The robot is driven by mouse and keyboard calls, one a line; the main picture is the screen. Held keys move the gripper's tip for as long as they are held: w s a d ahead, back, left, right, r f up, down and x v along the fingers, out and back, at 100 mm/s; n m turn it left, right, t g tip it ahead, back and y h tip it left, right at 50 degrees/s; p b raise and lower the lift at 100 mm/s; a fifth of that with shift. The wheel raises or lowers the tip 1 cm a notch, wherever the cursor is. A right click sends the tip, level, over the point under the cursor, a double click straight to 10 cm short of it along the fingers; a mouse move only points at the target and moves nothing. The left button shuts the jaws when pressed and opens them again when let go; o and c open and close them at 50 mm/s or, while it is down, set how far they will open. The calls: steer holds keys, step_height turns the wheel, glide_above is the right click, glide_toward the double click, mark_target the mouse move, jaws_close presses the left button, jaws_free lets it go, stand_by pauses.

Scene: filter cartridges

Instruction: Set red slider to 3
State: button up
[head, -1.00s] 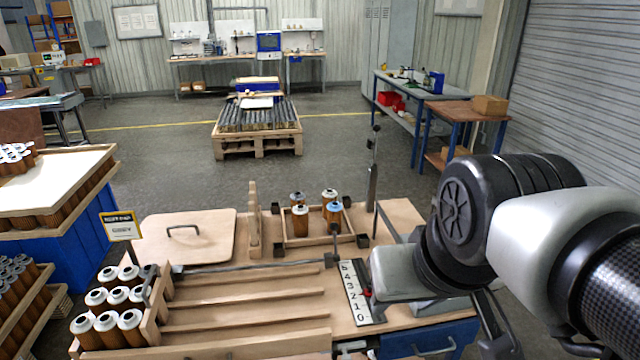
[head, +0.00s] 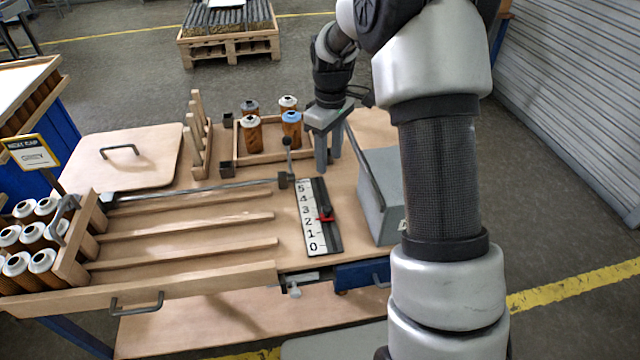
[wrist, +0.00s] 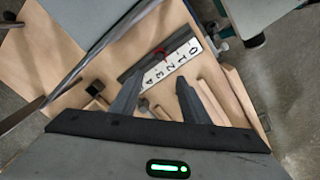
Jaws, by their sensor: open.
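The red slider (head: 326,215) sits on a dark track (head: 333,240) along the right of a white scale (head: 311,235) numbered 0 to 5. It stands between the 2 and the 3, seemingly nearer the 2. In the wrist view the red slider (wrist: 162,54) shows beyond the fingertips, beside the scale (wrist: 180,62). My gripper (head: 328,166) is open and empty, pointing down behind the far end of the track, apart from the slider. In the wrist view my gripper (wrist: 158,80) has both fingers spread. Nothing hides the slider.
A grey box (head: 380,205) stands right of the track. A wooden tray (head: 268,163) with several cartridges (head: 251,133) lies behind. Wooden lanes (head: 180,240) fill the left. A handled lid (head: 125,165) lies back left.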

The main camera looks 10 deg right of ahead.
mark_target(327, 208)
step_height(327, 208, down, 18)
steer(key=shift+w+f+b, duration=0.15)
steer(key=shift+f+b, duration=0.05)
steer(key=shift+b, duration=0.3)
jaws_close()
